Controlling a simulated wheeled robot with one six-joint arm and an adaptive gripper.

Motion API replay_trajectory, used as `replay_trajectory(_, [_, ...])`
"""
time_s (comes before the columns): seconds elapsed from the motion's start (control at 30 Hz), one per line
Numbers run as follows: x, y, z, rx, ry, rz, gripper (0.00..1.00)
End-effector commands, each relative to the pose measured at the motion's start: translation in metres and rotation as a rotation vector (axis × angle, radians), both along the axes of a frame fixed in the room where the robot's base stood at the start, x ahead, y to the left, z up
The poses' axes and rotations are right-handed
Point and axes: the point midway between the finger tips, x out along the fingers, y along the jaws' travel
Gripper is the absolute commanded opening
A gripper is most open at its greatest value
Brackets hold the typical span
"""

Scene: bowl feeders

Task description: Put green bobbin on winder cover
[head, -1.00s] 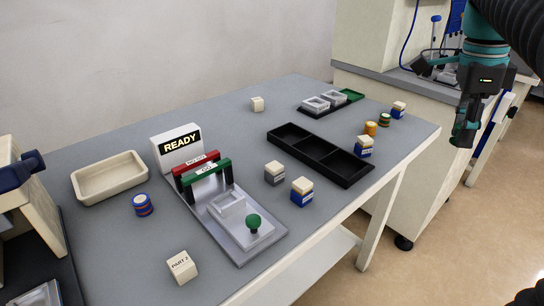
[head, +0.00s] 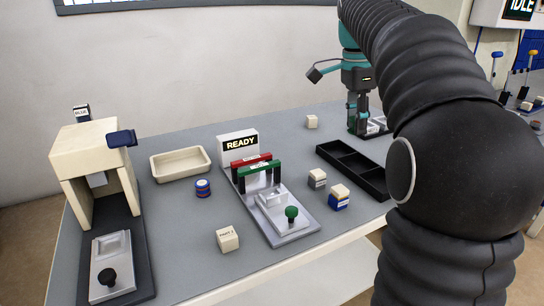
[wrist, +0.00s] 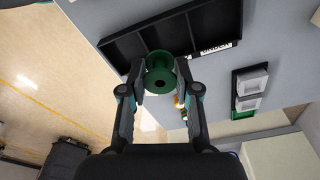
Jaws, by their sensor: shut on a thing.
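In the head view my gripper (head: 358,118) is over the far right of the table, near the small dark tray; the bobbin is hard to make out there.

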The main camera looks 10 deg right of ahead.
Motion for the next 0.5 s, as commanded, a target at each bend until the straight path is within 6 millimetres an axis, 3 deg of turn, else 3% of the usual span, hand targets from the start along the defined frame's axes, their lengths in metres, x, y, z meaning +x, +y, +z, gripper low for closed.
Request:
replay_trajectory(0.1, [0.025, -0.011, -0.001, 0.000, -0.001, 0.068, 0.03])
replay_trajectory(0.27, [0.042, -0.015, -0.004, -0.001, -0.002, 0.123, 0.03])
replay_trajectory(0.5, [0.051, 0.021, -0.027, -0.001, 0.000, 0.136, 0.03])
